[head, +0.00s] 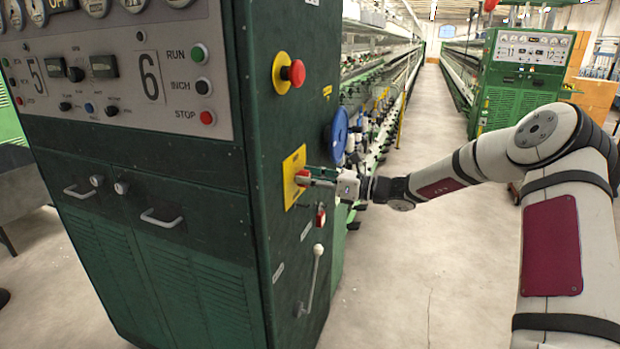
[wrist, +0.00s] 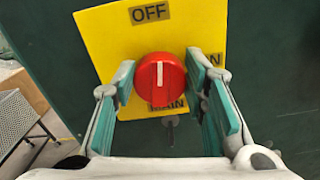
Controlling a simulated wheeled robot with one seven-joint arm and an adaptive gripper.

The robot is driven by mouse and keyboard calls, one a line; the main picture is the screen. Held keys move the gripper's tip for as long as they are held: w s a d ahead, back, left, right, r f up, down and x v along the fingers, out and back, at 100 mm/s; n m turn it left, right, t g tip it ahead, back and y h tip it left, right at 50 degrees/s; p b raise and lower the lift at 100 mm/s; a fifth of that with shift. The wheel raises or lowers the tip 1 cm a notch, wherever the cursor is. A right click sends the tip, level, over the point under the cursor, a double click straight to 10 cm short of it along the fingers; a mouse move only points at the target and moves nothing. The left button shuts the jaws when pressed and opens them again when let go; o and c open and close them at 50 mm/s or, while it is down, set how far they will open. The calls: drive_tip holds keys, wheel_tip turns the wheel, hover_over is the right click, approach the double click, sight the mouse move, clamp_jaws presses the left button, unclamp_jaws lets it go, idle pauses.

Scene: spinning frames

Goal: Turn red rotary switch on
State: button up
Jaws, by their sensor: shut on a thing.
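The red rotary switch (wrist: 160,80) sits on a yellow plate (wrist: 105,35) in the wrist view. Its white mark points up toward the OFF label (wrist: 150,13). A partly hidden MAIN label shows below the knob. In the head view the switch (head: 302,178) is on the yellow plate (head: 293,163) on the side of the green cabinet. My gripper (wrist: 160,85) is shut on the red switch, with one finger on its left and one on its right. In the head view my gripper (head: 312,179) reaches the switch from the right.
A red emergency button (head: 292,73) is above the switch on the cabinet (head: 255,130). A small red-tipped switch (head: 320,215) and a white-knobbed lever (head: 314,270) are below. A blue disc (head: 338,135) stands behind. The aisle floor (head: 420,270) is clear.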

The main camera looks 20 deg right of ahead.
drive_tip(key=m, duration=0.4)
drive_tip(key=shift+m, duration=0.3)
drive_tip(key=shift+w+d+f+m, duration=0.1)
drive_tip(key=shift+f+m, duration=0.1)
drive_tip(key=shift+m, duration=2.6)
drive_tip(key=shift+f+m, duration=0.15)
drive_tip(key=shift+m, duration=2.65)
drive_tip(key=o, duration=1.1)
drive_tip(key=v, duration=1.2)
